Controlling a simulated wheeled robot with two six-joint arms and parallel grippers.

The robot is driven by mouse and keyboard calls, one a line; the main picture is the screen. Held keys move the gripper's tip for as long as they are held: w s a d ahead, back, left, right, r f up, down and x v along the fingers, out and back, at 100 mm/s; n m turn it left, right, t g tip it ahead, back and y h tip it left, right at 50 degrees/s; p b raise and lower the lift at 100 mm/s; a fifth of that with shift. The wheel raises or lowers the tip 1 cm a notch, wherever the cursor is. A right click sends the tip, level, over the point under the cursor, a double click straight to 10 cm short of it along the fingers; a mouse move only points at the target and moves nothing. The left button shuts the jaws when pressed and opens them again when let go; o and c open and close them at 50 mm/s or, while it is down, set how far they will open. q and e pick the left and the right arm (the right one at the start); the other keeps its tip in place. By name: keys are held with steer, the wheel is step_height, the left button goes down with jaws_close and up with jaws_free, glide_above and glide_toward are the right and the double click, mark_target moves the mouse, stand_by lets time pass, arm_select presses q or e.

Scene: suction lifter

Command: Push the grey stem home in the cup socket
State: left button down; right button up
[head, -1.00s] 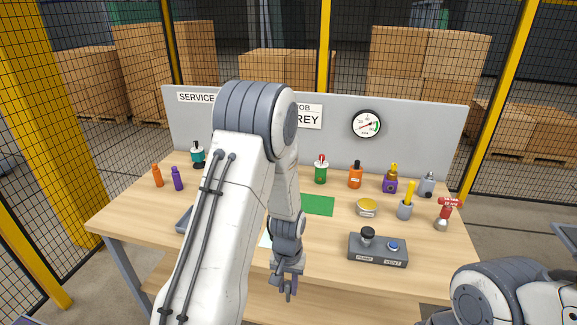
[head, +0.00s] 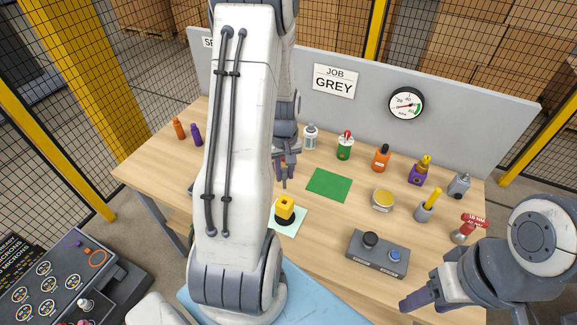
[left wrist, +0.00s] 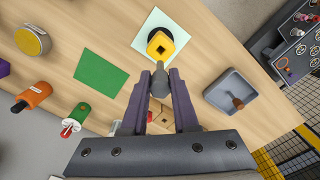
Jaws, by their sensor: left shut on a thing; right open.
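The cup socket (head: 285,208) is a yellow block with a dark square hole on a black round base, standing on a pale mint sheet (head: 298,222). It also shows at the top of the left wrist view (left wrist: 160,45). My left gripper (head: 285,172) is shut on the grey stem (left wrist: 160,78), which lies between its purple fingers in the left wrist view. There the stem's tip appears just short of the cup; the height between them cannot be told. In the head view the gripper is behind the cup. My right gripper (head: 422,302) is open at the lower right, off the table's front edge.
A green mat (head: 329,185), a yellow-topped tin (head: 382,200) and a grey button box (head: 378,254) lie right of the cup. Several bottles line the table's back. A grey tray (left wrist: 232,96) with a brown-handled thing shows in the left wrist view. A panel reads JOB GREY (head: 335,81).

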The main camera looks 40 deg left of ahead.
mark_target(285, 187)
arm_select(q)
steer(key=shift+s+f+b, duration=0.1)
steer(key=shift+f+b, duration=2.25)
steer(key=shift+f, duration=0.85)
steer(key=shift+f, duration=0.1)
steer(key=shift+f, duration=0.5)
steer(key=shift+f, duration=0.2)
steer(key=shift+f, duration=0.35)
steer(key=shift+f, duration=0.4)
steer(key=shift+f, duration=0.25)
